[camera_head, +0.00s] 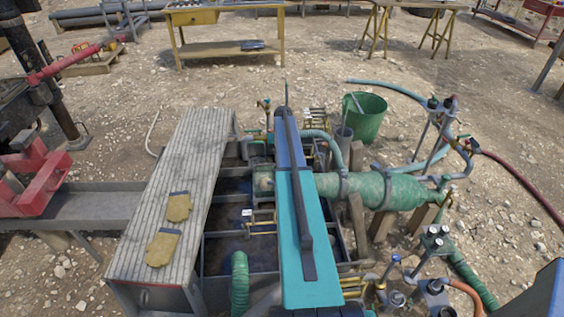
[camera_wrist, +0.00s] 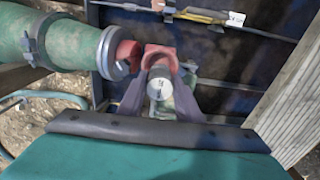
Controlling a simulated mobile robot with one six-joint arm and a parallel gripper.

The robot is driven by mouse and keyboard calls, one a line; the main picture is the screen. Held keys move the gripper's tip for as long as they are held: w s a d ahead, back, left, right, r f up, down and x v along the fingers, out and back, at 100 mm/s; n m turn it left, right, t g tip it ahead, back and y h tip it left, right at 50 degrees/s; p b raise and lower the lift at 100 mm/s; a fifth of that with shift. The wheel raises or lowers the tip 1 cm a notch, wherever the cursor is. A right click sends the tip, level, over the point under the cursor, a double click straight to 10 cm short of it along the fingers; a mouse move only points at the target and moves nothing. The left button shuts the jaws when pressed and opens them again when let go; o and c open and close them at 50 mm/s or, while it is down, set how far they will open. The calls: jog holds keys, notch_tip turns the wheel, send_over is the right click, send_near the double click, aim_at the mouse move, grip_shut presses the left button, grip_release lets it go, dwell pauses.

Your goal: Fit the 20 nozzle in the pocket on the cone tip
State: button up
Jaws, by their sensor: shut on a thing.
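In the wrist view the 20 nozzle (camera_wrist: 160,84) shows as a short piece with a pale round face and a dark mark too small to read. My gripper (camera_wrist: 159,92) is shut on it, with a dark finger on either side. A red fitting (camera_wrist: 127,53) sits at the grey flange (camera_wrist: 110,53) of the green pipe, left of the nozzle. More red shows just beyond the nozzle. I cannot tell whether the nozzle touches the fitting. In the head view my teal arm hides the gripper and nozzle; the green tapered body (camera_head: 395,191) lies to the right.
A dark tank with bars lies below. A plank walkway (camera_head: 180,170) with yellow gloves (camera_head: 163,246) stands at left. A yellow-handled tool (camera_wrist: 200,16) and a white tag (camera_wrist: 236,18) lie along the tank edge. A green bucket (camera_head: 365,116) and hoses stand at right.

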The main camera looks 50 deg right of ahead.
jog(key=shift+f, duration=0.15)
jog(key=shift+f+b, duration=0.75)
jog(key=shift+f, duration=0.6)
jog(key=shift+f+b, duration=0.95)
jog(key=shift+f, duration=0.9)
dwell(1.0)
jog(key=o, duration=1.2)
jog(key=shift+c, duration=0.2)
jog(key=shift+r, duration=0.1)
jog(key=shift+r+b, duration=1.55)
jog(key=shift+r, duration=5.25)
